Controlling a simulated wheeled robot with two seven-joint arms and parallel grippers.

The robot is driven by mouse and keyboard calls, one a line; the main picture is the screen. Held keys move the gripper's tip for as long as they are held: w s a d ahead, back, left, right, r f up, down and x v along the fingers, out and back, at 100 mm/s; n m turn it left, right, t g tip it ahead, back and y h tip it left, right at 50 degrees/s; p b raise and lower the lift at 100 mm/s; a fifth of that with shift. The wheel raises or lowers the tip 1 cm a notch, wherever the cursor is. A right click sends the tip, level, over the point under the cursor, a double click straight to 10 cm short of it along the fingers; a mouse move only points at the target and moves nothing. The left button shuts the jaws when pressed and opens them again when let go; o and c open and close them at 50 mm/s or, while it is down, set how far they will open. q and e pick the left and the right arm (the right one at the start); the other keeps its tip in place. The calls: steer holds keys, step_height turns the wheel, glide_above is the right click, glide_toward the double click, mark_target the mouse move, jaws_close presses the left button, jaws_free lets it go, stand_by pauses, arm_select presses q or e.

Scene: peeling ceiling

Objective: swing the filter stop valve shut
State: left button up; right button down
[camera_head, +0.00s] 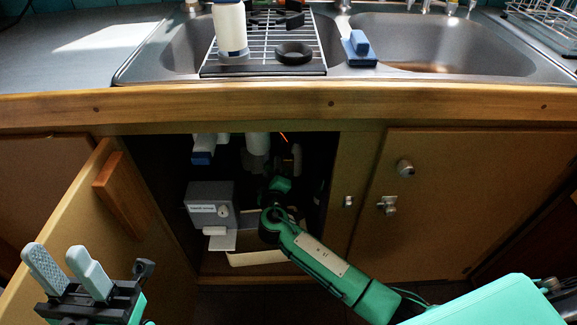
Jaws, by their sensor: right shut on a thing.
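My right arm reaches into the dark open cabinet under the sink. My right gripper (292,160) is deep in shadow there, shut on what appears to be the filter stop valve. A thin orange-red streak (284,139) shows just above it and may be part of the valve handle. The handle's angle and the grip itself are mostly hidden by shadow and the wrist. A white vertical cylinder (258,145), perhaps the filter, hangs just left of the gripper. My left gripper (66,262) is open and empty, low at the left, in front of the open cabinet door.
The open door (100,215) bounds the cabinet's left side. A grey box (208,201) with a knob stands inside, left of my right wrist. A blue-ended white fitting (203,150) hangs above it. The counter edge (300,102) runs overhead; closed doors (460,200) are at right.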

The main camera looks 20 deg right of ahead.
steer(key=shift+a+f+n, duration=0.2)
steer(key=shift+f+n, duration=0.1)
steer(key=shift+n, duration=0.6)
steer(key=n, duration=0.1)
steer(key=f+n+p, duration=0.1)
steer(key=shift+w+a+n, duration=0.1)
steer(key=shift+a+n, duration=0.05)
steer(key=shift+n, duration=0.15)
steer(key=shift+a+f+n+p, duration=0.1)
steer(key=shift+f+n+p, duration=0.4)
steer(key=shift+n, duration=0.6)
steer(key=shift+c, duration=1.8)
jaws_free()
steer(key=v, duration=0.8)
steer(key=shift+p, duration=0.45)
